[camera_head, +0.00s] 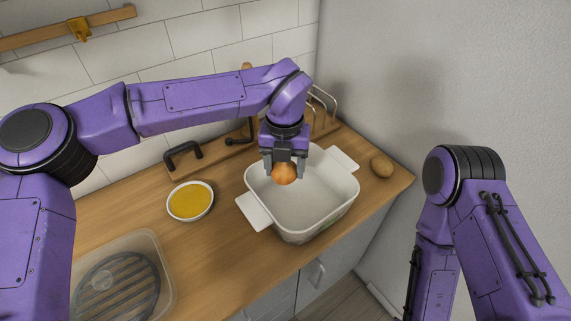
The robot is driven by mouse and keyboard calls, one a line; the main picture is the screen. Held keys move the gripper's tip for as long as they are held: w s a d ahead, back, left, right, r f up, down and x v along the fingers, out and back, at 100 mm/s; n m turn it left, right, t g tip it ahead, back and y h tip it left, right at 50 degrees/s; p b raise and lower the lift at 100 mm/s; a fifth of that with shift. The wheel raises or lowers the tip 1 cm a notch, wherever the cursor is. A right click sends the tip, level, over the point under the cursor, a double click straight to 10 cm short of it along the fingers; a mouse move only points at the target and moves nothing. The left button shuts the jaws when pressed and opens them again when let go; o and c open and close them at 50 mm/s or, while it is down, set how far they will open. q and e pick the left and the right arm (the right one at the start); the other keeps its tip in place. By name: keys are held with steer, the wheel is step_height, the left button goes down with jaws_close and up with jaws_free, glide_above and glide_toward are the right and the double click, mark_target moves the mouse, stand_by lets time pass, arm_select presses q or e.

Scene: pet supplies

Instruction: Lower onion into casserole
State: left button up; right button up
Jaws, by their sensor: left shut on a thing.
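The onion (285,174) is round and orange-brown. My left gripper (284,168) points down and is shut on it, over the left part of the casserole. The casserole (320,208) is a white rectangular dish with two flat handles, standing on the wooden counter. Its visible inside is empty. I cannot tell exactly how high the onion is above the casserole's floor. My right arm is at the right of the view, hanging down in front of the counter; its gripper is not in view.
A white bowl of yellow-orange contents (190,202) stands left of the casserole. A brown potato-like item (381,166) lies to its right, near the wall. A clear container with a dark slatted disc (117,287) is at front left. A wooden board with black handle (183,155) and wire rack stand behind.

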arm_select(q)
steer(key=shift+d+f, duration=0.1)
steer(key=b, duration=0.4)
glide_toward(285, 209)
steer(key=shift+f+b, duration=0.45)
steer(key=shift+f, duration=0.25)
stand_by(0.4)
steer(key=shift+f+b, duration=1.4)
steer(key=shift+f, duration=1.15)
stand_by(1.2)
steer(key=o, duration=1.2)
steer(key=shift+r, duration=0.1)
